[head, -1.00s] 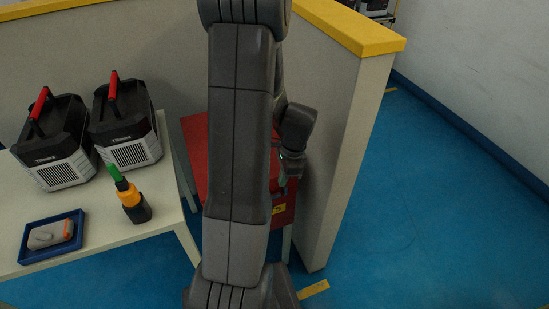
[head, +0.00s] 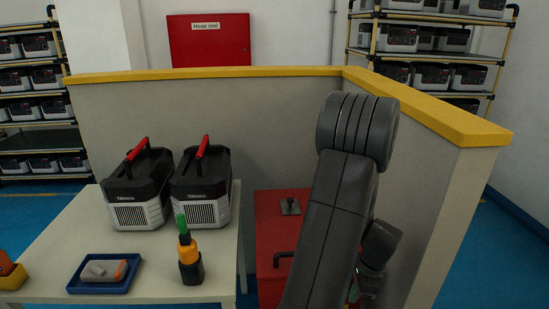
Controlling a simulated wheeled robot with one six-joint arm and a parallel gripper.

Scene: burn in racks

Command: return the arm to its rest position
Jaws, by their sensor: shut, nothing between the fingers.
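My arm rises in the right half of the head view, folded, with its elbow up in front of the grey partition. My gripper (head: 364,287) hangs low behind the upper link and is partly hidden by it. It is shut and holds nothing, and it is beside the red cabinet (head: 268,230), to the right of the table.
A pale table (head: 222,262) at left carries two black-and-grey units (head: 138,190) with red handles, a green-tipped orange-and-black tool (head: 189,255) and a blue tray (head: 77,288) holding a grey-orange device. A yellow-topped partition (head: 270,120) stands behind. Racks (head: 440,55) stand beyond.

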